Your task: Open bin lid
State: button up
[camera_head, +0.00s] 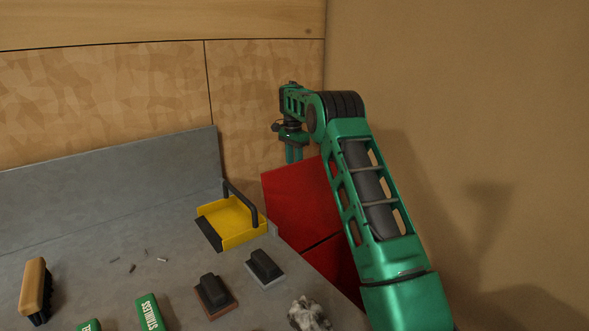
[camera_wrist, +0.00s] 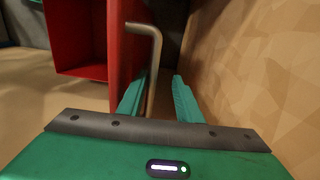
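The red bin (camera_head: 333,262) stands at the right end of the grey counter in the head view, partly hidden by my arm. A red panel (camera_head: 300,197), which looks like its lid, shows above a dark seam. In the wrist view a red panel (camera_wrist: 125,48) stands beside a red box-like part with a hollow (camera_wrist: 80,72). A bent metal handle (camera_wrist: 154,65) runs along the panel. My gripper (camera_wrist: 158,88) is open, with the handle between its teal fingers, nearer the left one; contact is unclear. In the head view my gripper (camera_head: 293,152) is just above the panel.
On the grey counter (camera_head: 130,225) are a yellow dustpan (camera_head: 230,220), two dark-handled brushes or blocks (camera_head: 214,294) (camera_head: 265,266), a crumpled grey clump (camera_head: 308,314), small scraps, a tan-backed brush (camera_head: 35,287) and green boxes (camera_head: 150,312). Walls stand close behind and right.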

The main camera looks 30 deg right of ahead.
jog(key=shift+r, duration=0.1)
notch_tip(320, 180, up, 11)
jog(key=w, duration=0.1)
jog(key=shift+f, duration=0.2)
jog(key=shift+w, duration=0.1)
dwell(0.6)
